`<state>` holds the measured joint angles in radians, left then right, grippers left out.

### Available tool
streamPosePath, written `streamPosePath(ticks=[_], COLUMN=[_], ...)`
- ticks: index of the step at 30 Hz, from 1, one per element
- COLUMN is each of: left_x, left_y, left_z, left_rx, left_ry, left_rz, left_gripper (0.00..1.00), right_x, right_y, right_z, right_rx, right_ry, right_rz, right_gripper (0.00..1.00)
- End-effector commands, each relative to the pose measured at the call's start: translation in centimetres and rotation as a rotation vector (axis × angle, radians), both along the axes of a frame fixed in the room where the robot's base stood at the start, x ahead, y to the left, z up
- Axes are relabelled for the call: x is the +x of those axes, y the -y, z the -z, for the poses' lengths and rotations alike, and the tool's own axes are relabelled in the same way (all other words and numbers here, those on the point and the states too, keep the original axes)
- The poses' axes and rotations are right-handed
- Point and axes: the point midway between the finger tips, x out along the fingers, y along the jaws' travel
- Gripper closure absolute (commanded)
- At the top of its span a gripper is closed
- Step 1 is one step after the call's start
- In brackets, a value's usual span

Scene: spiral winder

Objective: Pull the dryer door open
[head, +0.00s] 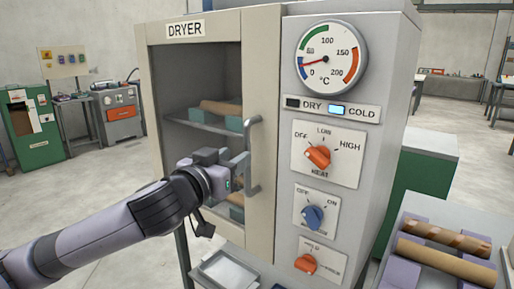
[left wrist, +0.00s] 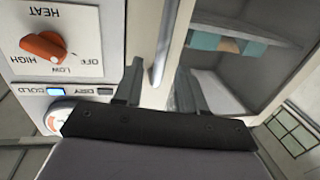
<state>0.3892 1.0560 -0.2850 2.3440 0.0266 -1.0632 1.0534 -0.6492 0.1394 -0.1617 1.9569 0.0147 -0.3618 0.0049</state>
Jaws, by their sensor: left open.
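The dryer door (head: 262,85) is a beige frame around a window, and it looks shut against the dryer. Its grey vertical bar handle (head: 257,157) is on the right side of the door. In the left wrist view, which is upside down, the handle (left wrist: 162,48) appears between the two spread fingers of the left gripper (left wrist: 158,78). I cannot tell whether either finger touches it. My right gripper is in neither view.
The control panel (head: 328,120) with a dial, knobs and a lit COLD lamp is right of the door. Shelves with brown tubes (head: 222,107) show through the window. A tray (head: 225,272) stands low in front. A rack with tubes (head: 445,262) is at the right.

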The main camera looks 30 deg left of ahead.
Motion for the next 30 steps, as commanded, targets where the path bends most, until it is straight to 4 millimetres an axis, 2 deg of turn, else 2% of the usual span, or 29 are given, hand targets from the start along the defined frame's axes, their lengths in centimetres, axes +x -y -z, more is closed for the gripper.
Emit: streamPosePath(ticks=[3,7,21,30], left_x=[-0.1,0.7,6.1,6.9], left_y=[-0.3,-0.5,-1.1,-1.1], left_z=[-0.9,-1.1,-1.0,-0.9], left_rx=[-0.005,-0.009,-0.006,-0.004], left_ry=[0.02,0.02,0.02,0.02], left_rz=[-0.013,-0.016,-0.014,-0.012], left_gripper=[0.6,0.6,0.6,0.6], right_x=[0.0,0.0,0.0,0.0], right_y=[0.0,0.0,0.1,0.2], right_z=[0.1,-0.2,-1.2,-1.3], right_rx=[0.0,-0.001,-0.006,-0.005], right_ry=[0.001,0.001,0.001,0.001], right_rz=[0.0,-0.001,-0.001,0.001], right_gripper=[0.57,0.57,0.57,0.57])
